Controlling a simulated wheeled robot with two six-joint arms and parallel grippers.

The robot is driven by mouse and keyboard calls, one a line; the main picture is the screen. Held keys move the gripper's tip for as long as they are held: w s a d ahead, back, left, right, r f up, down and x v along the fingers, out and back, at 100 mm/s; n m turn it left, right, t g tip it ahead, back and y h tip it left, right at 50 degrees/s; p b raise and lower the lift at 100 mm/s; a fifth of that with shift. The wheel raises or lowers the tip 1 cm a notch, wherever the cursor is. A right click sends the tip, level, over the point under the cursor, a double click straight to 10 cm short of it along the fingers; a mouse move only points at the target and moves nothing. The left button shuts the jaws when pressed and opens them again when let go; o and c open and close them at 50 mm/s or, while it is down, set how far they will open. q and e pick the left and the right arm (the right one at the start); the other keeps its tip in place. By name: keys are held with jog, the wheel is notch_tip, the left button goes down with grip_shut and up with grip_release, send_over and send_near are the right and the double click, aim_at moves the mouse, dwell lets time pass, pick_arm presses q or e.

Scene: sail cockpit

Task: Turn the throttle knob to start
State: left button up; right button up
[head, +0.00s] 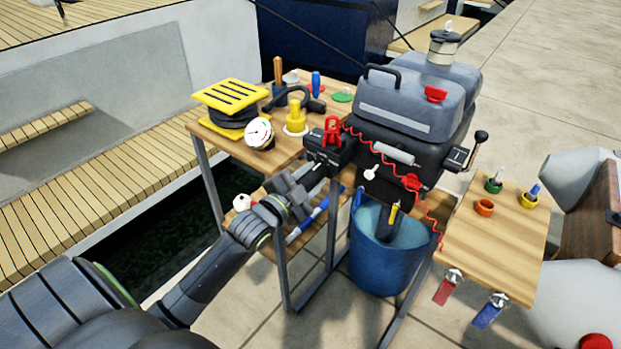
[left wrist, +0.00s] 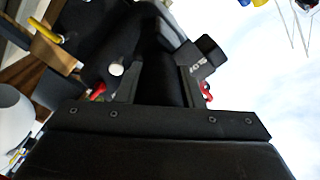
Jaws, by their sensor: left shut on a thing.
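The grey outboard motor (head: 410,110) stands in the middle of the head view. A black control box (head: 328,152) with pale lettering and a red clip (head: 333,128) sticks out on its left side. My left gripper (head: 304,190) is just below and left of this box. It is shut on a dark round part, which I take to be the throttle knob (left wrist: 166,78), between the two fingers in the left wrist view. The fingers hide most of the knob in the head view, and its turn angle cannot be read. My right gripper is not in view.
A red coiled cord (head: 418,203) runs down the motor's front. A blue bucket (head: 377,262) stands below. A small wooden shelf (head: 495,255) is at right.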

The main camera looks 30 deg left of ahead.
pick_arm(q)
jog(key=o, duration=0.8)
jog(key=shift+f, duration=0.1)
jog(key=shift+o, duration=1)
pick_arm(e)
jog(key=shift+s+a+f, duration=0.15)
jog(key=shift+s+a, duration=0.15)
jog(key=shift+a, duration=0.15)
pick_arm(q)
jog(key=shift+s+p, duration=0.3)
jog(key=shift+s, duration=0.15)
jog(key=s+a+p, duration=0.1)
jog(key=s+p, duration=0.7)
jog(key=s, duration=0.8)
jog(key=shift+s+a+p, duration=0.15)
jog(key=shift+s+p, duration=0.1)
jog(key=shift+p, duration=0.15)
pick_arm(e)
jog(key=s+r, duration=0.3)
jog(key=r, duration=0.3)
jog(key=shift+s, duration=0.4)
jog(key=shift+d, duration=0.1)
